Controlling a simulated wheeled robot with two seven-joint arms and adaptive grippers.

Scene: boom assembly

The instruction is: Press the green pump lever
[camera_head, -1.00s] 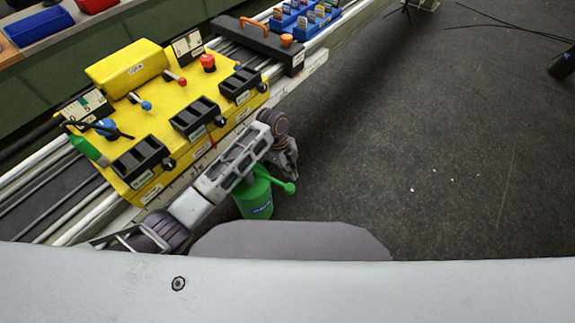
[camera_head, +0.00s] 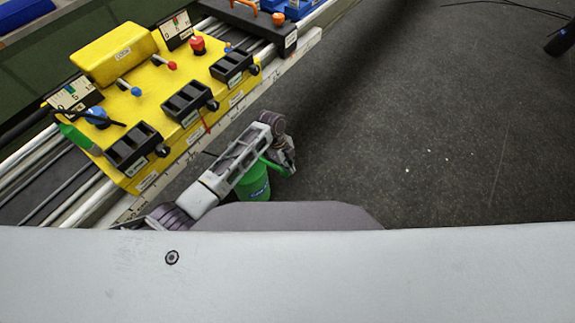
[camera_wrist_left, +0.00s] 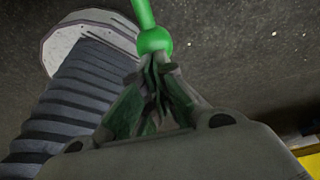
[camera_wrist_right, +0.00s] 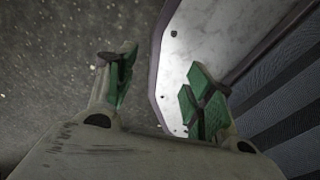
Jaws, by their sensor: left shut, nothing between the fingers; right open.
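The green pump (camera_head: 256,190) stands on the floor beside the rail, partly hidden by my left arm. Its lever shows in the left wrist view as a green rod (camera_wrist_left: 142,12) with a round knob (camera_wrist_left: 154,41). My left gripper (camera_head: 289,168) is over the lever end in the head view and hides the knob there. In the left wrist view its fingers (camera_wrist_left: 158,62) are shut with nothing between them. The tips are right at the knob, but I cannot tell whether they touch. My right gripper (camera_wrist_right: 160,75) is open and empty, and is out of the head view.
A yellow control panel (camera_head: 150,100) with small levers and black boxes sits on the rails at the left. A black case (camera_head: 245,18) with an orange handle lies behind it. The dark floor (camera_head: 420,130) at the right is largely clear, with thin cables at the back.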

